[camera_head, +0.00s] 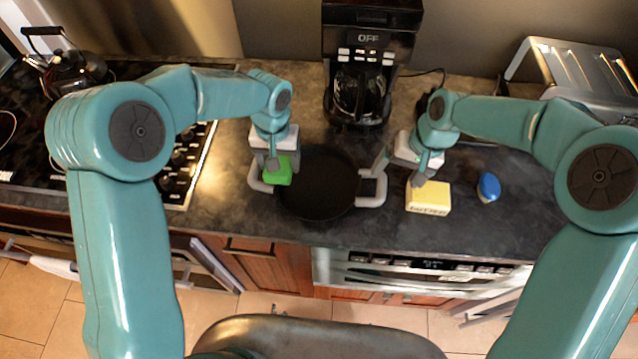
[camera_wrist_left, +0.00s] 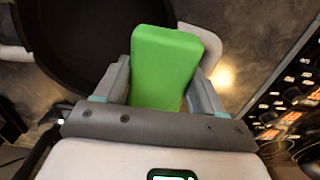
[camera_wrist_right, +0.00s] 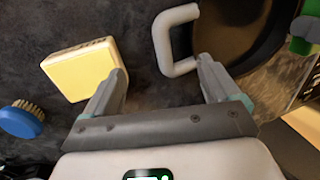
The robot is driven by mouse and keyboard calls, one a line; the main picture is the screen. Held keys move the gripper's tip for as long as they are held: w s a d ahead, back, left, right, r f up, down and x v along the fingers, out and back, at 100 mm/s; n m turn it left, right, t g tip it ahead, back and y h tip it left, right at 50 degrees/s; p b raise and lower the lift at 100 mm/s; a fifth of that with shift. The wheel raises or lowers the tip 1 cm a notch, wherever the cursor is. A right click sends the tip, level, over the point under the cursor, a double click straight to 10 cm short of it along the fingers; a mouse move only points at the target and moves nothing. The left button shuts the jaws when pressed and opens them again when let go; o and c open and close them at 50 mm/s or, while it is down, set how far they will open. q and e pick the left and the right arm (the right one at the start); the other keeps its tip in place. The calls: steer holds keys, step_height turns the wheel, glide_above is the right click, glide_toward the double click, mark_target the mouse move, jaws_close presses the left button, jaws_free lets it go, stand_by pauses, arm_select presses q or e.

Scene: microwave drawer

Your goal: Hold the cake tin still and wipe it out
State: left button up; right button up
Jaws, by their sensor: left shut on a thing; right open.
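The cake tin (camera_head: 318,190) is a round dark pan with two pale handles, lying flat on the counter at mid-picture. My left gripper (camera_head: 275,163) is shut on a green sponge-like block (camera_head: 280,173), over the tin's left handle and rim. The block stands between the fingers in the left wrist view (camera_wrist_left: 165,62). My right gripper (camera_head: 420,180) is open and empty, between the tin and a yellow lettered block (camera_head: 428,198). In the right wrist view, the tin's near handle (camera_wrist_right: 163,45) lies beyond the fingers and the yellow block (camera_wrist_right: 80,68) is to their left.
A blue brush (camera_head: 489,187) lies right of the yellow block. A coffee maker (camera_head: 360,85) stands behind the tin. The hob with a black kettle (camera_head: 68,72) is at left, and a metal appliance (camera_head: 580,68) at right back. The counter's front strip is clear.

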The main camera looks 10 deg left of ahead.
steer(key=shift+o, duration=0.9)
steer(key=v, duration=1.2)
